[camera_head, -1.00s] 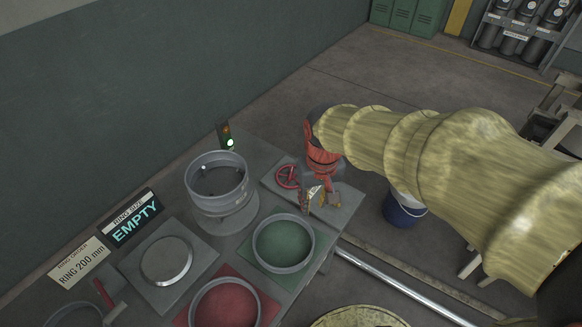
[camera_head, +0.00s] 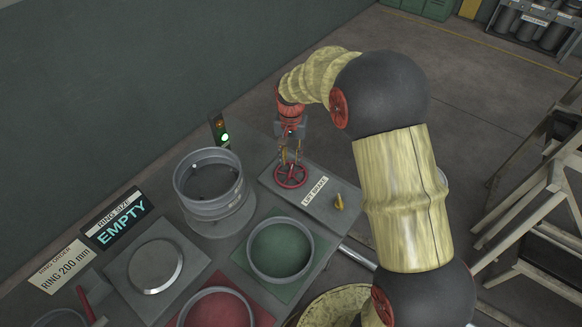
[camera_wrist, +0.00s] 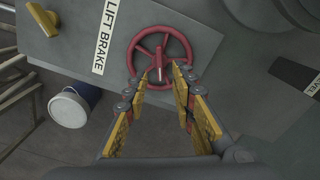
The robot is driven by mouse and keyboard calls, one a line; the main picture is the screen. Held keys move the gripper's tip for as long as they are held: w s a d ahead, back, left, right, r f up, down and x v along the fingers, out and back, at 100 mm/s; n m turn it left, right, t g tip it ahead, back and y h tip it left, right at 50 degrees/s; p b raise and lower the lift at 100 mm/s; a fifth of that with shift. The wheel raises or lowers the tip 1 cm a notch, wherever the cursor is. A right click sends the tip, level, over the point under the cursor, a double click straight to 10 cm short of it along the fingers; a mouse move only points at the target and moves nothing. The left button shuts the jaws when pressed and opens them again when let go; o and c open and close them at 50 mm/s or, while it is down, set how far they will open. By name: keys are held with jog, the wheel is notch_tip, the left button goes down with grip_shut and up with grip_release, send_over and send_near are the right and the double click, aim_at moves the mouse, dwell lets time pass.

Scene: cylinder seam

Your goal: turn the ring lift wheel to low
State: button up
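The red lift wheel (camera_head: 291,174) lies flat on a grey plate on the bench, beside a "LIFT BRAKE" label (camera_head: 315,191). In the wrist view the wheel (camera_wrist: 160,32) shows its spokes and a centre knob. My gripper (camera_wrist: 166,84) has yellow-padded fingers spread apart, with the tips at the near side of the wheel and its knob between or just beyond them. In the head view my gripper (camera_head: 290,152) points down above the wheel. I cannot tell whether the fingers touch it. No low marking is readable.
A grey ring-shaped stand (camera_head: 213,190) stands left of the wheel, with a green signal light (camera_head: 225,138) behind it. A small yellow lever (camera_head: 340,203) stands on the plate to the right. Green (camera_head: 306,280) and red (camera_head: 263,318) trays lie in front.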

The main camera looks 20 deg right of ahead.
aim_at(291, 170)
notch_tip(291, 170, down, 6)
jog(key=shift+f+b, duration=0.1)
jog(key=shift+b, duration=0.6)
jog(key=shift+c, duration=1.2)
jog(key=c, duration=0.4)
grip_shut()
